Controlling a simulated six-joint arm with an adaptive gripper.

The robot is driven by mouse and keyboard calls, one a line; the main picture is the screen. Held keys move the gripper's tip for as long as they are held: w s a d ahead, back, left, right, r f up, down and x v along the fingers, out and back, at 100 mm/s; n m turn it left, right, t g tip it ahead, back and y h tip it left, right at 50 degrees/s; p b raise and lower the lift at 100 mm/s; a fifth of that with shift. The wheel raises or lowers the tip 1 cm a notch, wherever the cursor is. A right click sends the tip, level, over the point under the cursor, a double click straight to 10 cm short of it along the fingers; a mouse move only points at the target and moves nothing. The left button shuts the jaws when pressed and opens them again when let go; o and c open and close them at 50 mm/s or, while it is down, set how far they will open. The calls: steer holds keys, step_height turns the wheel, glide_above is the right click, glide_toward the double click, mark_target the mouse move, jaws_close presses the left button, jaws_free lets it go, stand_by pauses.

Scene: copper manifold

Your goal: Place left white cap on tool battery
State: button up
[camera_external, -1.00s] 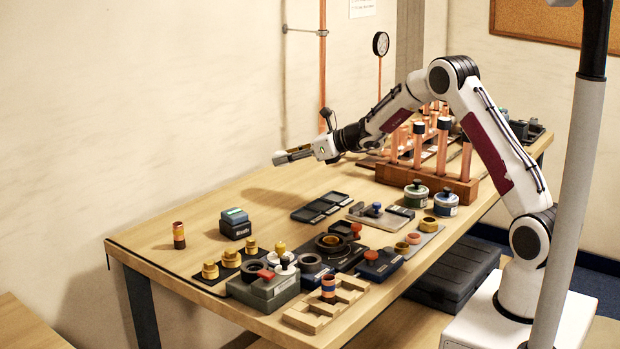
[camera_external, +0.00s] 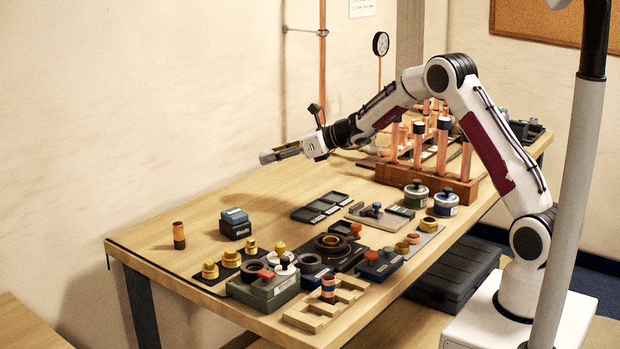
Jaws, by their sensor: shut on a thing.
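The tool battery (camera_external: 235,223) is a dark block with a teal top, standing on the left part of the table. My gripper (camera_external: 268,157) is in the air behind and to the right of the battery, well above the table, fingers pointing left. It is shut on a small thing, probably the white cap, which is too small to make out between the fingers. The copper manifold (camera_external: 428,185) has upright copper pipes in a wooden base under my arm. Some pipe tops look dark or pale; I cannot tell each cap apart.
A copper-coloured banded cylinder (camera_external: 179,236) stands left of the battery. Brass fittings (camera_external: 210,269), a grey box (camera_external: 265,290) and a wooden rack (camera_external: 327,306) fill the front. Black trays (camera_external: 319,207) lie right of the battery. The table behind the battery is clear.

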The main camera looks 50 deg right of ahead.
steer(key=s+a+r+n+g+y, duration=0.1)
steer(key=a+r+n+y, duration=0.25)
steer(key=a, duration=0.75)
steer(key=r+n+g+y, duration=0.1)
steer(key=n+g+y, duration=0.1)
glide_above(241, 212)
steer(key=shift+d+r, duration=0.1)
steer(key=shift+r, duration=0.1)
steer(key=shift+f, duration=3.15)
steer(key=shift+f, duration=1.9)
steer(key=shift+f, duration=0.1)
